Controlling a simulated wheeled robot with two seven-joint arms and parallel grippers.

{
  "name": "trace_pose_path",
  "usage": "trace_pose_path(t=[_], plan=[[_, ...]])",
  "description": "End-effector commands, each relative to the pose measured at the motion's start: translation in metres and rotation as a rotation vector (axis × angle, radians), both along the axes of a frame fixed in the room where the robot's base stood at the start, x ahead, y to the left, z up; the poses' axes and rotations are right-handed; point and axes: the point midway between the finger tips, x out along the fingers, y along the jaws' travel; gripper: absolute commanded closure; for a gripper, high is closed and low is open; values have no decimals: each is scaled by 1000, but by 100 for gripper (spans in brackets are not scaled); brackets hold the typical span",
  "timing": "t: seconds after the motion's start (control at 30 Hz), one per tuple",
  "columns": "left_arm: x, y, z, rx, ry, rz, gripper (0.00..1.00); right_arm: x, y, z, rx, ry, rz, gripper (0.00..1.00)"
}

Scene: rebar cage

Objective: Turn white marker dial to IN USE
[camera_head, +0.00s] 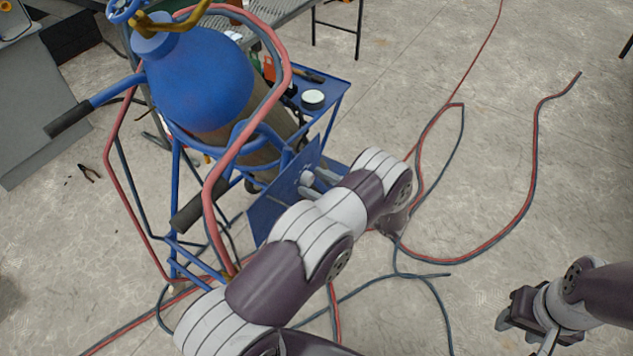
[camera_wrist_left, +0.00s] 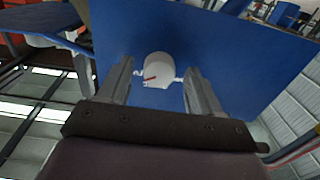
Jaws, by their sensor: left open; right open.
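The white marker dial (camera_wrist_left: 160,67) is a round-topped white knob with a red pointer line, mounted on a blue panel (camera_wrist_left: 220,50). In the left wrist view the red line points to the left and slightly down. Small white markings sit on the panel on both sides of the dial; I cannot read them. My left gripper (camera_wrist_left: 160,85) is open, with one finger on each side of the dial and visible gaps between. In the head view the left gripper (camera_head: 314,186) is at the blue panel (camera_head: 268,205), partly hidden by my wrist. My right gripper (camera_head: 518,330) is open and empty at lower right.
The panel belongs to a blue cart carrying a blue gas cylinder (camera_head: 200,75). Red and dark hoses (camera_head: 222,170) loop over the cart; others (camera_head: 480,252) lie on the floor. A blue tray (camera_head: 325,88) and a metal table (camera_head: 275,15) stand behind. Floor at right is mostly clear.

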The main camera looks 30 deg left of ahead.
Motion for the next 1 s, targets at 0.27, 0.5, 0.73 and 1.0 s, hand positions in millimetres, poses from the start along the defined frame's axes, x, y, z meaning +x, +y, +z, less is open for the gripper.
trace_pose_path(t=[0.27,0.5,0.73,1.0], plan=[[0,2,0,0,-1,-1,36,0,0,0,0,0,0,55],[0,2,0,0,-1,-1,92,0,0,0,0,0,0,55],[0,2,-1,-2,-25,0,92,0,0,-2,0,0,0,55],[1,2,-2,-14,-168,0,92,0,0,-10,0,0,0,55]])
